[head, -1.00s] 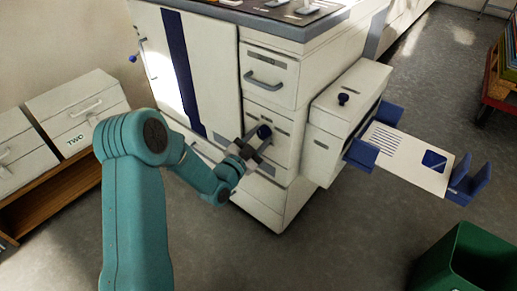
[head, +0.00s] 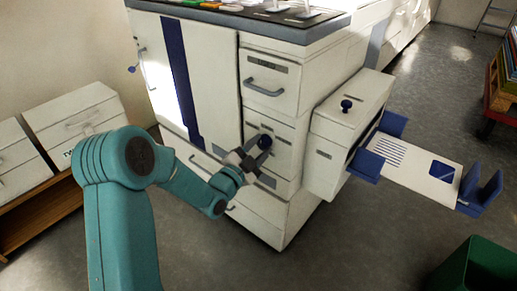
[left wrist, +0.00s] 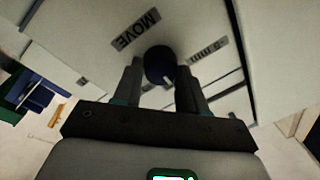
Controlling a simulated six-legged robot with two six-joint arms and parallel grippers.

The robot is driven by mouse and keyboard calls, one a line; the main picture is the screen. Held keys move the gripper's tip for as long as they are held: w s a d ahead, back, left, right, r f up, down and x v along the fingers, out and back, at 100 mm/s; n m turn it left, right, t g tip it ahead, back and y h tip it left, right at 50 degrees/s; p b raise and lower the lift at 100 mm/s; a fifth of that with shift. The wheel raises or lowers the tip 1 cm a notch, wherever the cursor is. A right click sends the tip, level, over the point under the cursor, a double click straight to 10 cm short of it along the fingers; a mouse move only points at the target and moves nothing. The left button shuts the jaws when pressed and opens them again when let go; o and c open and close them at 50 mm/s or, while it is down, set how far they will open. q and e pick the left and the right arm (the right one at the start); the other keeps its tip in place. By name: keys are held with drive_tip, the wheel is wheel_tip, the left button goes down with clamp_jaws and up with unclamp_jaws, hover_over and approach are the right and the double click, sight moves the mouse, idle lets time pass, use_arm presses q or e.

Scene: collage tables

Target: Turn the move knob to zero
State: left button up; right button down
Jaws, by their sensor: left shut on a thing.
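The move knob is a dark blue round knob (head: 264,142) on the front of the white cabinet (head: 222,95). In the left wrist view the knob (left wrist: 156,60) sits between my two fingers, beside a label reading MOVE (left wrist: 136,29). A short pale mark shows on the knob's lower right. A second label with small print (left wrist: 208,50) lies to its right. My left gripper (head: 256,158) is at the knob and shut on it; it also shows in the left wrist view (left wrist: 161,78). My right gripper is not in view.
A side box (head: 345,125) with another blue knob (head: 346,105) juts from the cabinet's right, with a paper sheet (head: 410,165) on blue supports. A drawer handle (head: 264,88) is above the move knob. A green bin (head: 470,268) stands at lower right. White boxes (head: 75,115) are at left.

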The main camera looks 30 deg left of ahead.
use_arm(q)
drive_tip(key=o, duration=1.1)
drive_tip(key=shift+c, duration=0.2)
drive_tip(key=s+f+p, duration=0.1)
drive_tip(key=s+p, duration=0.5)
drive_tip(key=s, duration=1)
drive_tip(key=shift+s+f, duration=0.15)
drive_tip(key=shift+f, duration=0.2)
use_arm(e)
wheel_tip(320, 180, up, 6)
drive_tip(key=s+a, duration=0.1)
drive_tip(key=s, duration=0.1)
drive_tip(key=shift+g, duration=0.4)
use_arm(q)
drive_tip(key=shift+a, duration=0.1)
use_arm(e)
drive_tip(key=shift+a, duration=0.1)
